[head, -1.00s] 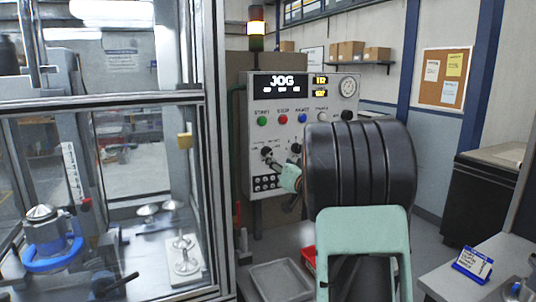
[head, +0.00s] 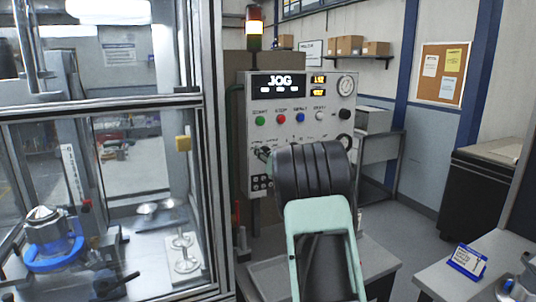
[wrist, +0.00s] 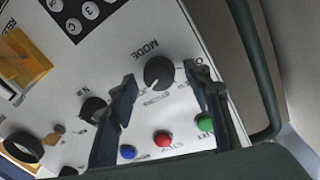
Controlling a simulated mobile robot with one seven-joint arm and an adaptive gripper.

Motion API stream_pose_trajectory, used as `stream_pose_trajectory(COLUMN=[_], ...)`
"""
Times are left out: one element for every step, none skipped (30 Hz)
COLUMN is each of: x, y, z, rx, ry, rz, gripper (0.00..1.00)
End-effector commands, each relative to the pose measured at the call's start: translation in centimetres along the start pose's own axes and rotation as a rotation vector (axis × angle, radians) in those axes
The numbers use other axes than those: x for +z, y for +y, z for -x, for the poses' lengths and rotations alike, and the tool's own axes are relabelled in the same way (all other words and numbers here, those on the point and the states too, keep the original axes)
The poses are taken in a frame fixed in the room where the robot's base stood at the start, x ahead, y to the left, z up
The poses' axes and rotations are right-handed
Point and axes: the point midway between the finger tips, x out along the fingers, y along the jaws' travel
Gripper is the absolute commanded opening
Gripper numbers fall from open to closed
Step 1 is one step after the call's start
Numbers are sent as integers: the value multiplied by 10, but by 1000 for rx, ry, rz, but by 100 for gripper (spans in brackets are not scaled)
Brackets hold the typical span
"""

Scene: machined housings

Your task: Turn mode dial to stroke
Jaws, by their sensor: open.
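The mode dial (wrist: 159,73) is a round black knob on the white control panel (head: 297,132). In the wrist view the word MODE is printed beside it, and the view is turned nearly upside down. My gripper (wrist: 161,80) is open, with one dark finger on each side of the dial. I cannot tell whether either finger touches it. In the head view my arm covers most of the dial area, and the fingers are hard to make out. The panel display (head: 280,83) reads JOG. The other dial labels, including stroke, are not clearly legible.
Green (wrist: 205,123), red (wrist: 162,139) and blue (wrist: 128,152) buttons lie close to the fingers. Another black knob (wrist: 93,109) is beside one finger. A glazed machine enclosure (head: 213,150) stands left of the panel. A grey bench (head: 375,258) is below.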

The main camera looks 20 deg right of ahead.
Motion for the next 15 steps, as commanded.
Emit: stream_pose_trajectory(x=[0,0,0,0,0,0,0,0,0,0,0,0,0,0,0], y=[0,0,0,0,0,0,0,0,0,0,0,0,0,0,0], z=[0,0,0,0,0,0,0,0,0,0,0,0,0,0,0], rx=[0,0,0,0,0,0,0,0,0,0,0,0,0,0,0], ry=[0,0,0,0,0,0,0,0,0,0,0,0,0,0,0], rz=[0,0,0,0,0,0,0,0,0,0,0,0,0,0,1], gripper=[45,45,41,37,34,30,26,23,19,15,12,8,4,3,3])
